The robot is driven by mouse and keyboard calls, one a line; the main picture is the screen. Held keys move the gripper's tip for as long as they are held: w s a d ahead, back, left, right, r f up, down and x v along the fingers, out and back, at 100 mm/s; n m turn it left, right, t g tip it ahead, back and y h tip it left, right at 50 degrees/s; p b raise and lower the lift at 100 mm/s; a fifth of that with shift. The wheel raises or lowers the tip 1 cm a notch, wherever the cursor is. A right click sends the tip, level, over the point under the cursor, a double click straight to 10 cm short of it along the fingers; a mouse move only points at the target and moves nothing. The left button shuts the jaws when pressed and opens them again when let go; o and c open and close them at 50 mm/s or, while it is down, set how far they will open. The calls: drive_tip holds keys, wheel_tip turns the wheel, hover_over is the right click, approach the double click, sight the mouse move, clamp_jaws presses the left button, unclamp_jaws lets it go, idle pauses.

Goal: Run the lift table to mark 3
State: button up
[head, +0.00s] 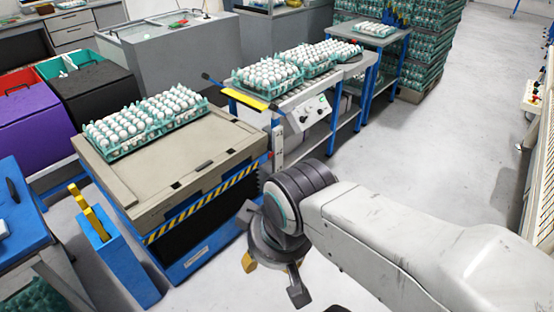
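The lift table (185,162) stands at left centre, with a beige top, yellow-black striped edge, dark skirt and blue base. Two green trays of white eggs (146,122) sit at the back of its top. A narrow white upright plate (278,146) stands at its right corner; any marks on it are too small to read. A blue pedestal with yellow levers (97,224) stands at its front left. My gripper (272,278) hangs low, right of the lift table's front corner, apart from it. Its fingers are spread, with nothing visible between them.
A conveyor (287,101) behind carries several egg trays; its end has a yellow bar and a white panel with dark knobs (308,113). Purple (33,125) and black bins stand at left, a blue-topped table (18,212) at front left. The grey floor at right is clear.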

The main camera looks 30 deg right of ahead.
clamp_jaws()
drive_tip(key=c, duration=0.8)
unclamp_jaws()
